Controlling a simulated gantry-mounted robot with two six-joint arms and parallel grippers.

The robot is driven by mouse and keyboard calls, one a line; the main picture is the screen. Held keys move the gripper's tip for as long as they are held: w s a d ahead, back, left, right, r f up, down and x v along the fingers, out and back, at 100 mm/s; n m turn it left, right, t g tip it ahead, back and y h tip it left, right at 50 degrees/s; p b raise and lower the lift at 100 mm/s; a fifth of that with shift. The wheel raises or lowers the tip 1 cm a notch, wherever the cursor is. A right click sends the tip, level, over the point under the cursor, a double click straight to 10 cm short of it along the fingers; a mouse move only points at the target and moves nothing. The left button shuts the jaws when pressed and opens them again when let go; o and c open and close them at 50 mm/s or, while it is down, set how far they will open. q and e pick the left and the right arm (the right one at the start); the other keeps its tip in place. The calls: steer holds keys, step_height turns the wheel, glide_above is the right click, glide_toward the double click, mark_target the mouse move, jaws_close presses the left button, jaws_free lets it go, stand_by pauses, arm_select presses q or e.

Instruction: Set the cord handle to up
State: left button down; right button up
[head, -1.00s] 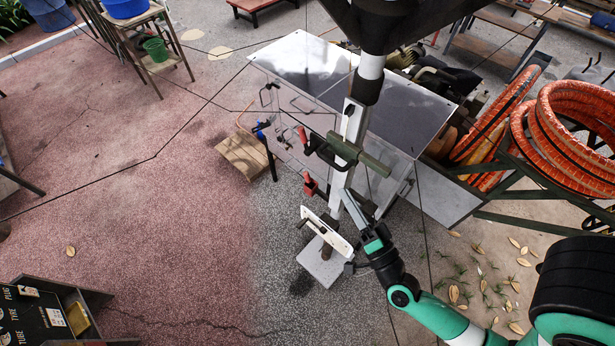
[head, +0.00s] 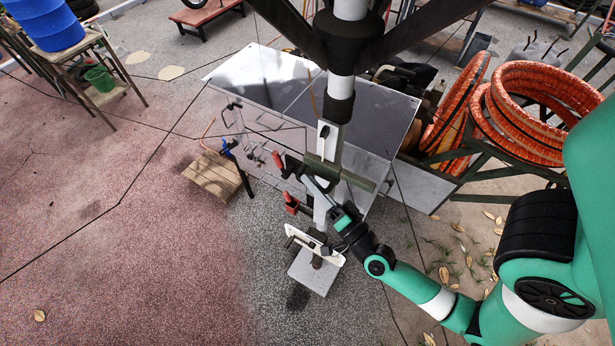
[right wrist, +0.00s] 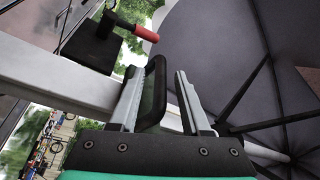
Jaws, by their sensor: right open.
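A black curved handle (right wrist: 154,90), which looks like the cord handle, stands between the fingers of my right gripper (right wrist: 158,98) in the right wrist view. The fingers are open on either side of it, and I cannot tell whether either one touches it. In the head view my right gripper (head: 318,192) is at the pale post (head: 323,205), just below the green crossbar (head: 350,175). The handle is too small and covered there to make out. A red-gripped black crank (right wrist: 138,28) is beyond the fingertips in the right wrist view. My left gripper is not in view.
A metal-topped cart (head: 375,125) stands behind the post. A red clamp-like part (head: 293,204) is left of the gripper. Orange hose coils (head: 535,110) lie at the right. Paving at left front is clear.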

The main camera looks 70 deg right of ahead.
jaws_close()
stand_by(1.4)
